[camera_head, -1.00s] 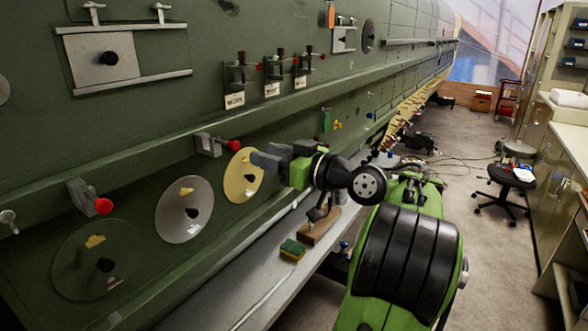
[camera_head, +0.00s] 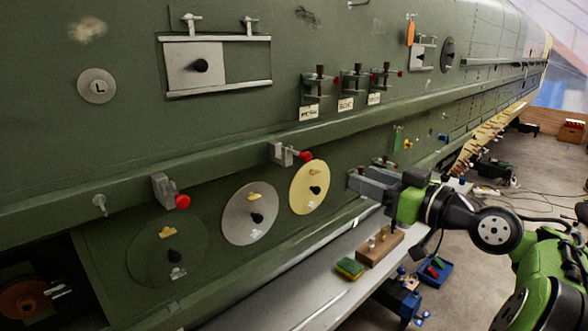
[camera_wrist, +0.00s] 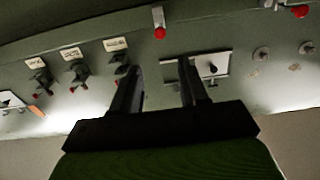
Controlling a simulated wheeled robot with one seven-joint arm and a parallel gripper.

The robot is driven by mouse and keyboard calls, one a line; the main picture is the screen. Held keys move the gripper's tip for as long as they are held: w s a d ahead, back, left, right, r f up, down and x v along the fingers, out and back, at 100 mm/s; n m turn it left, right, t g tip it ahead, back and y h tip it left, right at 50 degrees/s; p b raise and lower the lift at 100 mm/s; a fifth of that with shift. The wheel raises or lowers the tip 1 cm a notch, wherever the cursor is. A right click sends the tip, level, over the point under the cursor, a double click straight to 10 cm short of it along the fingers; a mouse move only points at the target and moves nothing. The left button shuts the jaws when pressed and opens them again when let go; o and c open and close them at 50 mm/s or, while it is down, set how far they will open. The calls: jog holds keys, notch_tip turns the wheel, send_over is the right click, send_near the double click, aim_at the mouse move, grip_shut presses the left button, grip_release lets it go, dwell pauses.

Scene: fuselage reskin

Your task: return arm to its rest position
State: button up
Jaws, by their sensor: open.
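My gripper (camera_head: 354,183) is at the right of the head view, beside the green fuselage wall (camera_head: 330,40) and just right of the yellow disc (camera_head: 311,174). Its fingers point left, above the grey ledge (camera_head: 300,270). In the wrist view, my gripper (camera_wrist: 160,75) shows two dark fingers spread apart with nothing between them. The white rectangular plate (camera_wrist: 205,70) lies beyond the fingers there. Whether the fingertips touch the wall cannot be told.
Three labelled clamps (camera_head: 353,83) stick out of the wall above. Red-knobbed clamps (camera_head: 180,201) sit along the rail. A wooden block (camera_head: 380,244) and a sponge (camera_head: 350,268) lie on the ledge. A blue tray (camera_head: 435,271) is below.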

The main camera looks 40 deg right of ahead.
jog(key=w+a+f+g+y, duration=0.1)
jog(key=w+a+f+g, duration=0.3)
jog(key=w+a+f, duration=0.4)
jog(key=w+a+f+g, duration=0.4)
jog(key=w+a+f, duration=0.1)
jog(key=a, duration=0.4)
jog(key=s+a+f+g+h+b, duration=0.1)
jog(key=s+a+f, duration=0.15)
jog(key=a, duration=0.25)
jog(key=s+a+f+g, duration=0.1)
jog(key=s+a+g, duration=0.15)
jog(key=a, duration=0.35)
jog(key=s+a+f, duration=0.1)
jog(key=s+f, duration=0.1)
jog(key=s, duration=0.5)
jog(key=s+a+f, duration=0.2)
jog(key=s+f, duration=0.1)
jog(key=s, duration=0.5)
jog(key=shift+g+h+b, duration=0.3)
jog(key=shift+g+b, duration=0.1)
jog(key=shift+g, duration=0.05)
jog(key=shift+s, duration=0.15)
